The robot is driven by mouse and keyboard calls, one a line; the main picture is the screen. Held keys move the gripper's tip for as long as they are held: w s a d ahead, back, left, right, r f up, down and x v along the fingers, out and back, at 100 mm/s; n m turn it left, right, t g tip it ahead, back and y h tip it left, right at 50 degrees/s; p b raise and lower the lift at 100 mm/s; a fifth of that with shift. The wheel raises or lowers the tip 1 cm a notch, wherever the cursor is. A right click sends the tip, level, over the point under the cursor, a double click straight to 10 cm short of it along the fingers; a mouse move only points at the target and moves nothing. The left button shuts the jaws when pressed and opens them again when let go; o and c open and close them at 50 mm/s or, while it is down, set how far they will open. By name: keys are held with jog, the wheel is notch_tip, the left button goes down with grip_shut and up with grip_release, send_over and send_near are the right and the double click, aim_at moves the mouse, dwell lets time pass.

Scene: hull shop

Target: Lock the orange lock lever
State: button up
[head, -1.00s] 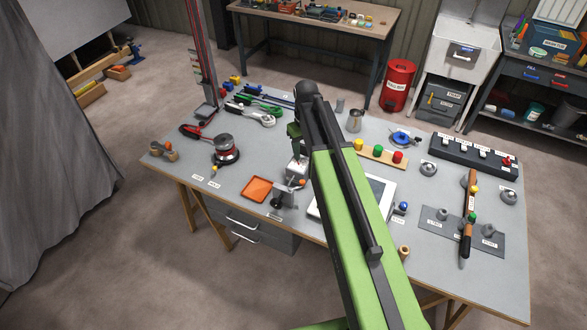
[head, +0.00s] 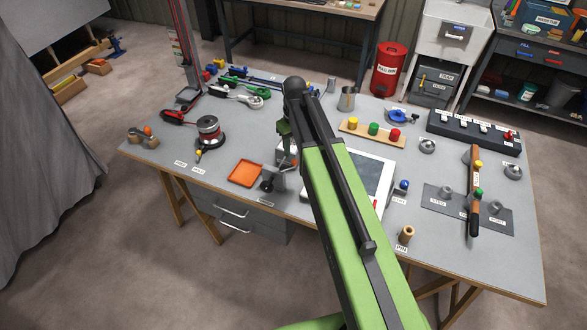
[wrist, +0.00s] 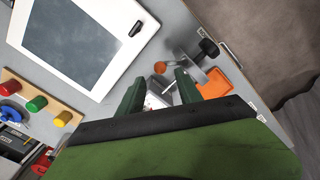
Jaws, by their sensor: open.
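The orange lock lever shows as an orange ball end (wrist: 160,67) in the wrist view, just beyond my fingertips. It is beside a small grey metal fixture with a black knob (wrist: 208,47). The orange ball is ahead of the gap between the fingers and does not appear gripped. In the head view my gripper (head: 288,150) is over the fixture, partly hidden.
An orange tray (head: 246,173) lies left of the fixture. A white-framed panel (head: 385,166) lies to the right, partly behind my arm. A board with yellow, green and red knobs (head: 372,132) stands behind it. The bench left of the tray has some free room.

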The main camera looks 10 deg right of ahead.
aim_at(294, 160)
notch_tip(294, 160, down, 6)
jog(key=b, duration=0.4)
jog(key=shift+r, duration=0.2)
jog(key=shift+s, duration=0.1)
grip_shut()
